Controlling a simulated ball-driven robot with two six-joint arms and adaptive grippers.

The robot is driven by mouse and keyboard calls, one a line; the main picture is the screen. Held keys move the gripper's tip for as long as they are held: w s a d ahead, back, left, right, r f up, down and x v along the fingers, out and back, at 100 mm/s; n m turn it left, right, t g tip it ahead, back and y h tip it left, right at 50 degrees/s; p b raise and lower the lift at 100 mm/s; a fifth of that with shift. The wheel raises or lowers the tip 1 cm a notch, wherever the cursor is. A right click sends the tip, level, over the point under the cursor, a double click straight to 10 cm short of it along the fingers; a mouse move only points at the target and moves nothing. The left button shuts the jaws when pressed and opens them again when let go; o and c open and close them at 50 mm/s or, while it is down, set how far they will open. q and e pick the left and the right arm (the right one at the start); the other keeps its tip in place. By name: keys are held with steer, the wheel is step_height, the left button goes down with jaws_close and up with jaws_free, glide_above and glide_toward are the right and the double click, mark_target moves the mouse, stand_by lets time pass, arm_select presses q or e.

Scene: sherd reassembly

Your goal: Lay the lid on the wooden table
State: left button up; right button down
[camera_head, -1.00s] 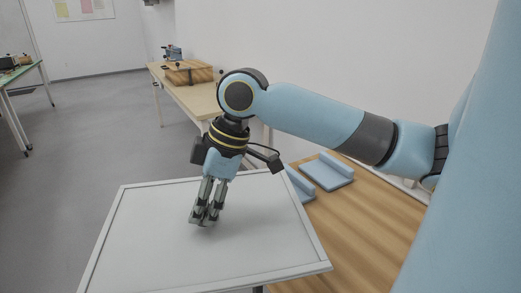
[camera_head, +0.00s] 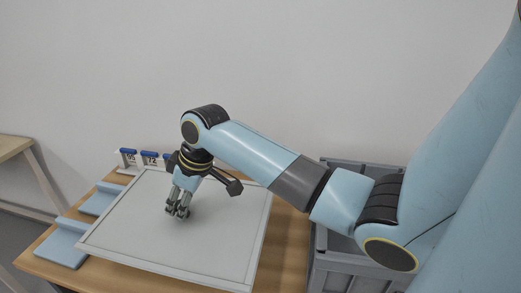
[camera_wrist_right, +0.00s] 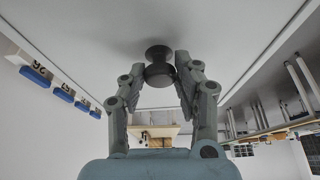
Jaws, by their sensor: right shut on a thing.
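The lid (camera_head: 190,245) is a large flat pale-grey panel with a raised light rim. In the head view it is over the wooden table (camera_head: 288,262) and hides most of its top. I cannot tell whether it touches the table or hangs just above it. My right gripper (camera_head: 177,213) is shut at the middle of the lid. In the right wrist view its fingers (camera_wrist_right: 160,75) close around a dark round knob (camera_wrist_right: 158,54) on the lid. My left gripper is not in view.
Light blue pads (camera_head: 62,243) lie along the table's left side, beside the lid. Blue-topped numbered tags (camera_head: 150,157) stand along the back edge. A grey crate (camera_head: 345,272) stands to the right of the table. Another pale table (camera_head: 14,147) is at far left.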

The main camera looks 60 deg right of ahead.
mark_target(186, 222)
steer(key=shift+w+a+f, duration=0.1)
step_height(186, 222, down, 6)
steer(key=shift+f+b, duration=0.15)
steer(key=shift+b, duration=0.25)
step_height(186, 222, down, 3)
steer(key=shift+f, duration=0.45)
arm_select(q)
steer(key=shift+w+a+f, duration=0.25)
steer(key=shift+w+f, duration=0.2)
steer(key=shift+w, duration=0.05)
arm_select(e)
steer(key=c, duration=1)
jaws_free()
steer(key=shift+o, duration=0.2)
